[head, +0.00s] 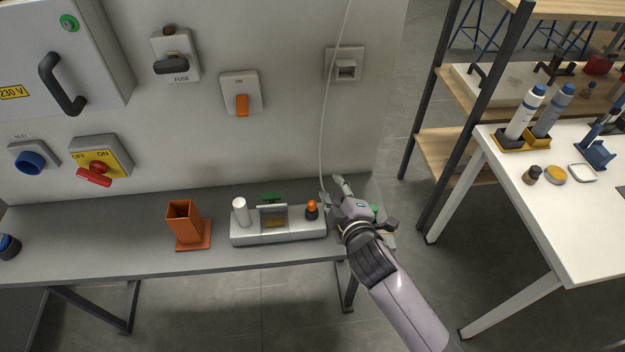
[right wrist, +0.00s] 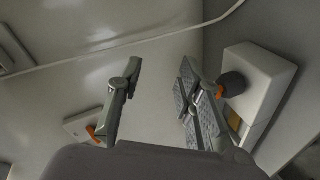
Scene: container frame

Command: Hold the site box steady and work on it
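A low light-grey box (head: 250,239), which seems to be the site box, sits on the grey bench. It carries a white cylinder (head: 241,212), a handle-like bar with a yellowish patch below it, and an orange-topped dark knob (head: 312,209). My right gripper (head: 333,190) is just right of the box, above the bench, fingers toward the wall. In the right wrist view, its fingers (right wrist: 158,90) are apart with nothing between them. The box (right wrist: 262,82) with its dark knob lies right of the right finger; I cannot tell whether they touch. My left gripper is out of view.
An orange square holder (head: 187,225) stands on the bench (head: 110,225) left of the box. The wall behind carries switches and a cabinet (head: 60,60). A pale cable (head: 328,100) hangs down near my right gripper. A white table (head: 530,215) and shelves stand right.

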